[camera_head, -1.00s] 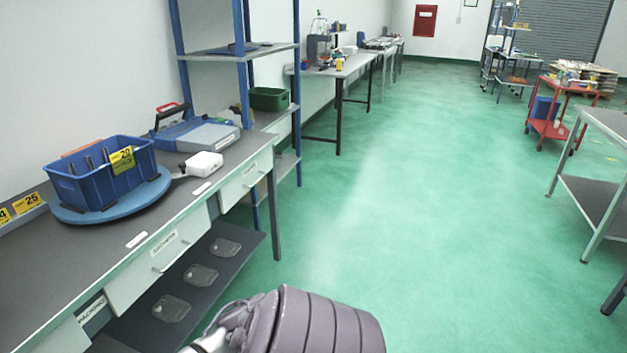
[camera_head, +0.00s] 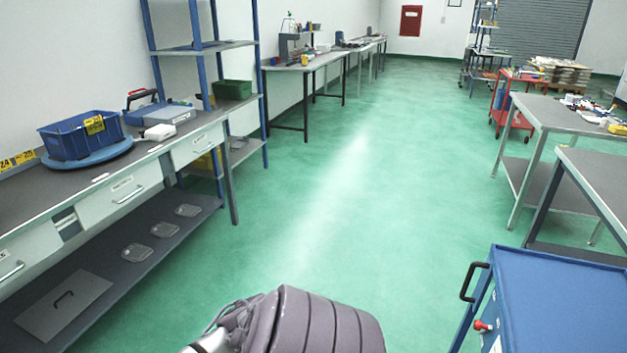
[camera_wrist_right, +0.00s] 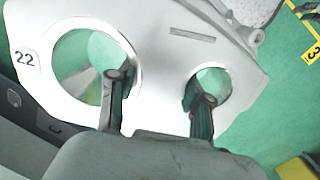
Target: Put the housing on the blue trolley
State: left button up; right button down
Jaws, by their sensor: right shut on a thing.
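The housing (camera_wrist_right: 160,55) is a pale metal casting with a large and a small round opening and a "22" label. In the right wrist view my right gripper (camera_wrist_right: 157,88) is shut on it, with one finger at each opening and the web of metal between them. The blue trolley (camera_head: 565,305) stands at the lower right of the head view. Its flat blue top looks bare where it shows, and it has a black handle and a red knob at its near left side. The right and near parts of the trolley are cut off. My left gripper is not in view.
A workbench (camera_head: 35,195) with a blue bin (camera_head: 78,137) runs along the left. Grey tables (camera_head: 600,180) stand on the right behind the trolley, with a red cart (camera_head: 510,100) farther back. The green floor (camera_head: 330,200) between is clear.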

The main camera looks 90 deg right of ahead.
aim_at(587, 330)
jog(key=k+j+z, duration=0.65)
jog(key=z, duration=1.95)
jog(key=k+l, duration=0.05)
